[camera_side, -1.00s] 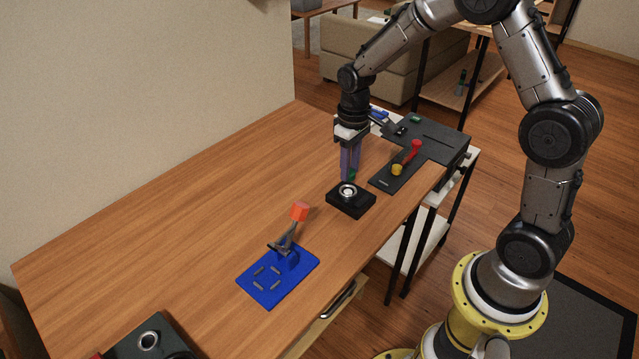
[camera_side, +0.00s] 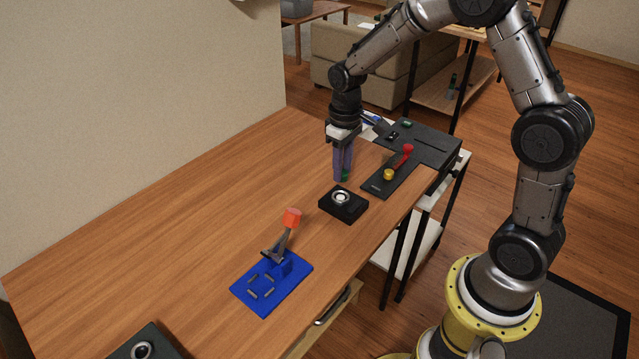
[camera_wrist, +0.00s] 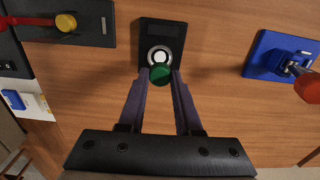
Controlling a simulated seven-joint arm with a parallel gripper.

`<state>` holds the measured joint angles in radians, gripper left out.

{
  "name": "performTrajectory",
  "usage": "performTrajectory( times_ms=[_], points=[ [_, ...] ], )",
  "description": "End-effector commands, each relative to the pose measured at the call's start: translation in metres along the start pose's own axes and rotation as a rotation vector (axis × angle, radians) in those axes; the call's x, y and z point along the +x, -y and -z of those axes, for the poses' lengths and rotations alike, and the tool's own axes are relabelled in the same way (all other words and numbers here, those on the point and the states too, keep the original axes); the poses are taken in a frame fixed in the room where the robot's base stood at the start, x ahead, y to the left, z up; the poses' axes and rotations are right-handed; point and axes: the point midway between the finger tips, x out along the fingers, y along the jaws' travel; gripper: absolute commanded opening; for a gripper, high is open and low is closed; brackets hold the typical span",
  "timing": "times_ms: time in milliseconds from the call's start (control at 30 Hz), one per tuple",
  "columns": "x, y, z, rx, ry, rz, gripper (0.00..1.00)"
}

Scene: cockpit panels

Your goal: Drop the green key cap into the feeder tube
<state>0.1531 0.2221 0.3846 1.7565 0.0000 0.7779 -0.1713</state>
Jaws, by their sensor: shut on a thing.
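My gripper (camera_side: 343,179) is shut on the green key cap (camera_wrist: 160,74), which sits between the purple fingertips. In the side view only a bit of the green cap (camera_side: 345,178) shows at the fingertips. The feeder tube (camera_side: 341,197) is a short silvery ring on a black base (camera_side: 343,208). In the side view the fingertips are just above and behind the ring. In the wrist view the cap overlaps the near edge of the feeder tube (camera_wrist: 159,54); the height between them cannot be told.
A blue plate with an orange-tipped lever (camera_side: 291,217) stands to the left in the side view. A dark panel with a red-tipped lever and a yellow knob (camera_side: 389,174) lies to the right. A dark box (camera_side: 144,345) is at the front left. The table's left part is clear.

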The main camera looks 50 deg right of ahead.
Motion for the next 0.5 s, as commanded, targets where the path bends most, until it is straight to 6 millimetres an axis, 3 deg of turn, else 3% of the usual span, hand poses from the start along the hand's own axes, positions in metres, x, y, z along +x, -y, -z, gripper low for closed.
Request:
performTrajectory(
  times_ms=[200, 367, 500],
  points=[
    [-0.01, -0.006, -0.003, -0.122, -0.003, -0.001, 0.06],
    [-0.03, -0.047, -0.005, -0.161, -0.003, -0.001, 0.06],
    [-0.049, -0.093, -0.013, -0.139, -0.003, -0.002, 0.06]
  ],
)
